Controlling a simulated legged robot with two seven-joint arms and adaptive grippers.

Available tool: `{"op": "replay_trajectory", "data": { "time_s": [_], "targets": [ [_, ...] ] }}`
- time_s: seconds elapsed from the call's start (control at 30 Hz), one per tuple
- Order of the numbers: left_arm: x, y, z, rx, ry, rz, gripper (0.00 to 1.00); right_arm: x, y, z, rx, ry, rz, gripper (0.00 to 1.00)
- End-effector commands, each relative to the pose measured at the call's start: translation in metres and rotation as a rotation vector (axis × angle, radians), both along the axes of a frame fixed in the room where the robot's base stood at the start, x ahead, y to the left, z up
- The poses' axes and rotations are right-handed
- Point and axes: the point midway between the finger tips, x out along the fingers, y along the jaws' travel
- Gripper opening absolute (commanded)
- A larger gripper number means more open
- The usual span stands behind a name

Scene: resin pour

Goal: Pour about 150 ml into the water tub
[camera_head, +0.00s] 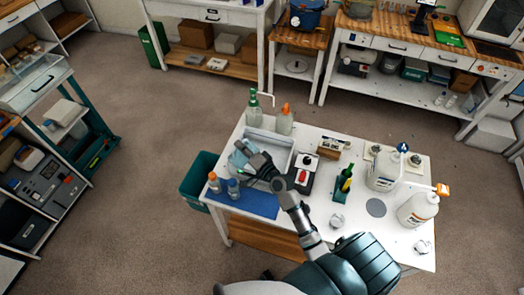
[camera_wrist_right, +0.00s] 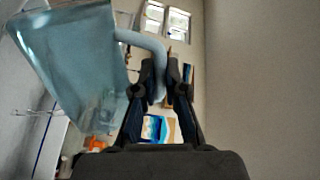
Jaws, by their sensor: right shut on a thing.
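My right gripper (camera_head: 262,172) is shut on the handle of a translucent pale blue jug (camera_head: 239,154). In the right wrist view the jug (camera_wrist_right: 72,68) fills the upper left and looks tilted. Its curved handle (camera_wrist_right: 156,50) passes between my fingers (camera_wrist_right: 160,85). In the head view the jug is by the left end of a pale, open rectangular tub (camera_head: 283,139) on the white table. I take this as the water tub. The jug and gripper hide part of the tub. I cannot make out a liquid level or a stream. My left gripper is not in view.
A green-topped bottle (camera_head: 253,111) and an orange-tipped bottle (camera_head: 284,122) stand behind the tub. Small bottles (camera_head: 214,184) stand by a blue mat (camera_head: 254,204) in front. A dark device (camera_head: 303,178) is at its right. White jugs (camera_head: 418,209) occupy the table's right side.

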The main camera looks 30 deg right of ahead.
Motion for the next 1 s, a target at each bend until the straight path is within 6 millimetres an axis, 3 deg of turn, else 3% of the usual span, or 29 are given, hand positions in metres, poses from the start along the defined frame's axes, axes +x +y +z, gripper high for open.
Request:
{"op": "replay_trajectory", "data": {
  "time_s": [0.5,0.57,0.67,1.0],
  "targets": [
    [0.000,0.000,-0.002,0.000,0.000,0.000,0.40,0.003,-0.010,-0.001,0.056,0.012,0.000,0.00],
    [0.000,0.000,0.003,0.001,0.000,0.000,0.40,-0.001,0.006,0.004,-0.016,-0.006,0.003,0.00],
    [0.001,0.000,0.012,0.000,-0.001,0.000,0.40,-0.005,0.023,0.007,-0.267,-0.060,0.004,0.00],
    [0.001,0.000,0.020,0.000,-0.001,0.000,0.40,-0.008,0.036,0.003,-0.508,-0.115,0.000,0.00]
  ]
}}
